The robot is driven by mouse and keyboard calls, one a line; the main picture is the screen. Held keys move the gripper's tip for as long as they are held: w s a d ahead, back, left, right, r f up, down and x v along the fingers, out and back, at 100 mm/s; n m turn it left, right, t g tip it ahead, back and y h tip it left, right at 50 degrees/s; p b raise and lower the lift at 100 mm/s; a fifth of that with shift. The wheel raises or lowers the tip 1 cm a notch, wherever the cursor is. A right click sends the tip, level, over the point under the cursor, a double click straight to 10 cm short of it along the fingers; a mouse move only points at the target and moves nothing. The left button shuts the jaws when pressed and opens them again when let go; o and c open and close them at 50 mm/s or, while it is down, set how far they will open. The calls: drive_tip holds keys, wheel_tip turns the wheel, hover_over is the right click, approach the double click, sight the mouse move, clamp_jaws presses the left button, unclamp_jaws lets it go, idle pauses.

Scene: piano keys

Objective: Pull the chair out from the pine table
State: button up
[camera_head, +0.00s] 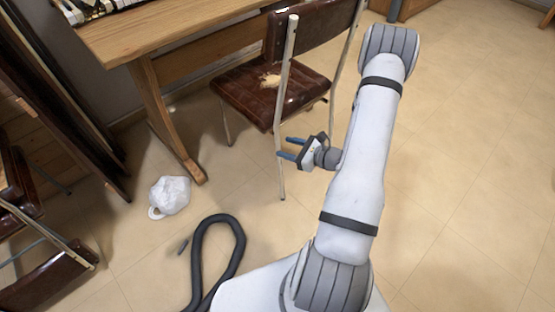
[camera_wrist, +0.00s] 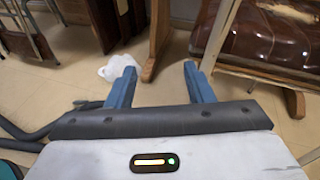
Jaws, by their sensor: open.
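The chair (camera_head: 256,92) has a worn dark brown seat with a pale torn patch, a dark backrest and light metal legs. It stands at the pine table (camera_head: 150,38), its seat partly near the table's edge and its back toward me. In the wrist view the chair's seat (camera_wrist: 268,38) fills the upper right, with a pale metal post (camera_wrist: 218,38) at its left. My gripper (camera_head: 287,148) is open and empty, with blue fingers, low beside the chair's rear leg. In the wrist view my gripper (camera_wrist: 158,84) points toward the table leg (camera_wrist: 158,40), and the post stands just beyond the right finger.
A white crumpled bag (camera_head: 172,194) lies on the floor by the table leg. A black hose (camera_head: 215,250) loops in front of my base. Another chair (camera_head: 45,275) and dark leaning panels (camera_head: 60,90) are at left. The tiled floor at right is clear.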

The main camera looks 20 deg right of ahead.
sight(279, 149)
drive_tip(key=s+d+f+m+t+h+b, duration=0.15)
drive_tip(key=d+f+m+h, duration=0.35)
drive_tip(key=f, duration=0.5)
drive_tip(key=shift+t+y, duration=0.25)
drive_tip(key=shift+y, duration=0.35)
drive_tip(key=b+x, duration=0.1)
drive_tip(key=x, duration=0.3)
drive_tip(key=b+x, duration=0.1)
drive_tip(key=x, duration=0.3)
drive_tip(key=b+x, duration=0.2)
drive_tip(key=x, duration=0.2)
drive_tip(key=shift+w+d+f, duration=0.25)
drive_tip(key=shift+d+f, duration=0.05)
drive_tip(key=shift+w+a, duration=0.2)
drive_tip(key=shift+w, duration=0.4)
drive_tip(key=shift+c, duration=0.6)
clamp_jaws()
